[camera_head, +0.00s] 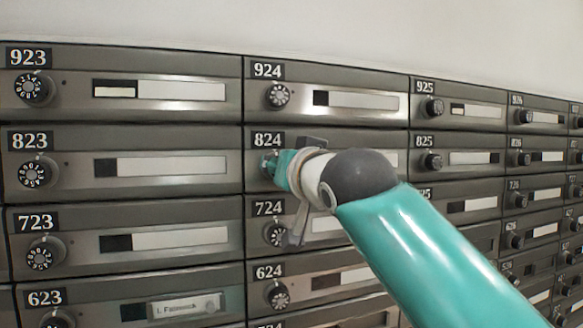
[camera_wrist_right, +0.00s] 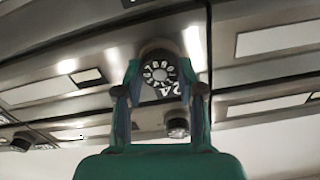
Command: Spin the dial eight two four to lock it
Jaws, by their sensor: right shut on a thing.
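The dial of mailbox 824 shows in the right wrist view (camera_wrist_right: 160,72), black with white digits around its face. In the head view it is mostly hidden behind my right gripper (camera_head: 270,166). The 824 label (camera_head: 268,139) is just above it. In the wrist view my right gripper (camera_wrist_right: 161,76) has one finger on each side of the dial and is shut on it. The dial's setting is too small to read. My right arm covers much of the 824 door. My left gripper is not in view.
Other mailboxes surround it: the 924 dial (camera_head: 277,96) above, the 724 dial (camera_head: 276,234) below, the 823 dial (camera_head: 31,174) to the left and the 825 dial (camera_head: 431,161) to the right. A plain pale wall (camera_head: 300,22) is above the boxes.

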